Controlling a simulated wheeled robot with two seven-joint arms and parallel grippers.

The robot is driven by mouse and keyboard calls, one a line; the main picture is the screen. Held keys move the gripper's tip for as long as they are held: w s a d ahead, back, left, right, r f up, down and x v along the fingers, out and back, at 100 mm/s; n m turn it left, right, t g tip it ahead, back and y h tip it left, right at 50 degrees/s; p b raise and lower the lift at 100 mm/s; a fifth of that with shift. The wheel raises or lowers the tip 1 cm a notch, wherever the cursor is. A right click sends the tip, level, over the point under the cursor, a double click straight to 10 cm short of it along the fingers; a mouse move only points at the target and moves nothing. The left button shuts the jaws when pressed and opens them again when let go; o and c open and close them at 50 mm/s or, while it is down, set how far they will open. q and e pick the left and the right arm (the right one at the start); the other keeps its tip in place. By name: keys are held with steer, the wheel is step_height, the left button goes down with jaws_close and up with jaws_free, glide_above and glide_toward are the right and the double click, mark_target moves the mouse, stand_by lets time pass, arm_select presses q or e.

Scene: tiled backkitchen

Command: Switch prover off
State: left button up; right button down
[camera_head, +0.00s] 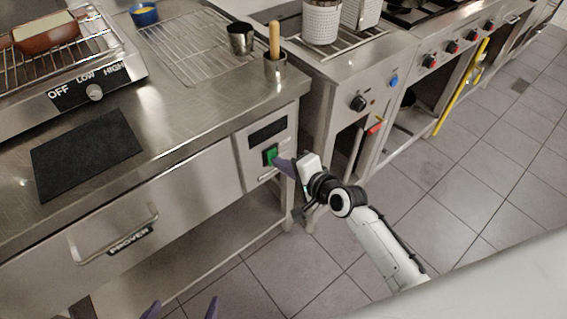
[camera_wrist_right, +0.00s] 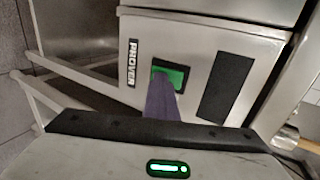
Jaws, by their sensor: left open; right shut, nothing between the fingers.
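The prover (camera_head: 190,185) is a steel drawer unit under the counter, with a "PROVER" label on its drawer front. Its green switch (camera_head: 270,154) sits in a dark frame on the panel at the right end; it also shows lit green in the right wrist view (camera_wrist_right: 177,75). My right gripper (camera_head: 277,162) is shut and empty, its purple fingertips at the switch's lower edge. In the right wrist view the fingers (camera_wrist_right: 162,97) cover part of the switch; I cannot tell whether they touch it. My left gripper (camera_head: 180,309) is open at the bottom edge, with only its fingertips showing.
A dark mat (camera_head: 85,152), a wire rack (camera_head: 195,48) and metal cups (camera_head: 275,68) are on the counter. A toaster-like grill (camera_head: 60,65) with a LOW/HIGH knob stands at the left. Stoves with knobs (camera_head: 358,103) stand at the right. The tiled floor (camera_head: 480,170) is clear.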

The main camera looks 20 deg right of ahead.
steer(key=shift+w+a+r+p, duration=0.2)
steer(key=shift+r+p, duration=0.15)
steer(key=shift+r, duration=0.15)
steer(key=shift+w+a+r+p, duration=0.1)
steer(key=shift+w+r+p, duration=0.05)
steer(key=shift+r+p, duration=0.25)
steer(key=p+v, duration=0.3)
steer(key=v, duration=1.1)
steer(key=shift+d, duration=0.25)
steer(key=shift+f, duration=0.15)
